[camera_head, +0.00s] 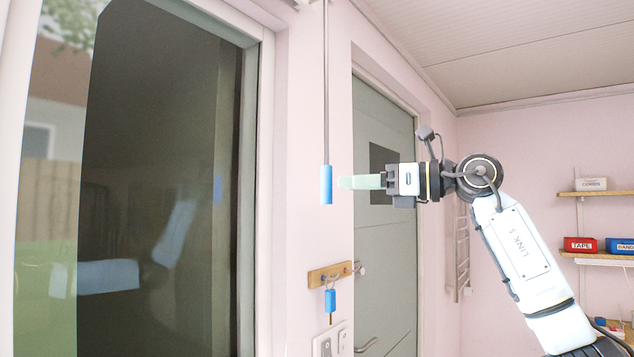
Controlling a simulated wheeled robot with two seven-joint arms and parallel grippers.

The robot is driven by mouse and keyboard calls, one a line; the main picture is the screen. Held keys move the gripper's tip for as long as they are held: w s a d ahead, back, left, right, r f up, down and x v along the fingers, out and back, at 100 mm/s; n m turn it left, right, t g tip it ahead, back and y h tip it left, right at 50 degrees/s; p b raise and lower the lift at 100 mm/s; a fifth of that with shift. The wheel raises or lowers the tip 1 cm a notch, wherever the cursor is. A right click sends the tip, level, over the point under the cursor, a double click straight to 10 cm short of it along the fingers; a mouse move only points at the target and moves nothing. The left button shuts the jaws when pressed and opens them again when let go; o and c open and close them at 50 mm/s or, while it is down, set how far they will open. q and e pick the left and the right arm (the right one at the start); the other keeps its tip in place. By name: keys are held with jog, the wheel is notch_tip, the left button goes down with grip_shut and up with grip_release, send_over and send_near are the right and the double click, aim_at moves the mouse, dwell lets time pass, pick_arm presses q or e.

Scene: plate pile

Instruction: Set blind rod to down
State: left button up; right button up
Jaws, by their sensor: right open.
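The blind rod (326,90) is a thin grey rod that hangs down from the top edge in the head view, beside the window. It ends in a blue handle (326,185). My right gripper (342,182) comes in from the right at the height of this handle. Its pale green fingers point left, and their tips end just right of the handle with a small gap in the picture. It is open and holds nothing that I can see. The rod's upper end is cut off by the frame. My left gripper is not in view.
A large window (150,180) fills the left. Below the handle, a wooden key rack (330,273) carries a key with a blue tag (331,300), above a switch plate (331,340). A grey door (385,240) stands behind my gripper. Shelves with boxes (581,245) are at the far right.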

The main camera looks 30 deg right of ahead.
jog(key=p+x, duration=0.1)
jog(key=x, duration=0.6)
jog(key=shift+w+a, duration=0.3)
jog(key=shift+c, duration=0.3)
grip_shut()
